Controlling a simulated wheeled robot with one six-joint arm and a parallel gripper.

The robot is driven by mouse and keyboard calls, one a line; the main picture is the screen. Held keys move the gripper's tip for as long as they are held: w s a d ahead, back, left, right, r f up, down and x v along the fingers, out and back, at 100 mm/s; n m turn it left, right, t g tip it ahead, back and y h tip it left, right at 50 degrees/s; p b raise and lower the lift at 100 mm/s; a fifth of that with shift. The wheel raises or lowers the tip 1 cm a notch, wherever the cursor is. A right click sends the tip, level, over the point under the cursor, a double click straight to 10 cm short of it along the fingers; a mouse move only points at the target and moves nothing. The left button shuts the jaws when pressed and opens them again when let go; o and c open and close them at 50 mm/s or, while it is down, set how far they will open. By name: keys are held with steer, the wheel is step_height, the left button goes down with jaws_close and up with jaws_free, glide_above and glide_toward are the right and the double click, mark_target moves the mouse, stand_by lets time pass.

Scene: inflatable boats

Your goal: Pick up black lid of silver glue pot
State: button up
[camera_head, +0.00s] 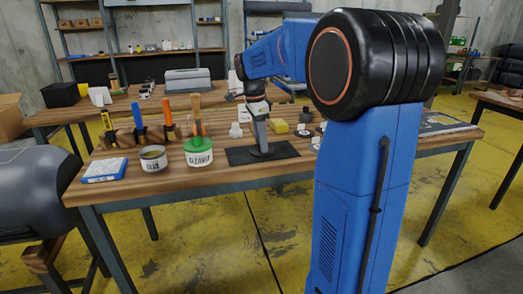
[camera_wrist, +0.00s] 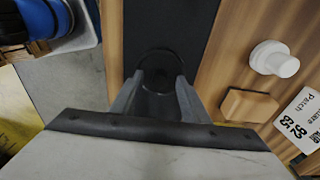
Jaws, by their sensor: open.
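The black lid (camera_wrist: 158,68) is a dark disc with a round rim, lying flat on the black mat (camera_wrist: 168,22) in the wrist view. It is hard to tell from the mat. My gripper (camera_wrist: 158,88) is open, its two grey fingers reaching down on either side of the lid's near part; I cannot tell whether they touch it. In the head view my gripper (camera_head: 262,150) points down over the mat (camera_head: 238,157), and I cannot make out the lid there. The silver glue pot (camera_head: 153,159) stands upright on the table, left of the mat.
A blue-white box (camera_head: 105,170) lies at the table's left. In the wrist view, a white stoppered piece (camera_wrist: 275,60), a brown block (camera_wrist: 250,105) and a printed label (camera_wrist: 300,120) lie right of the mat.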

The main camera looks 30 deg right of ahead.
jaws_close()
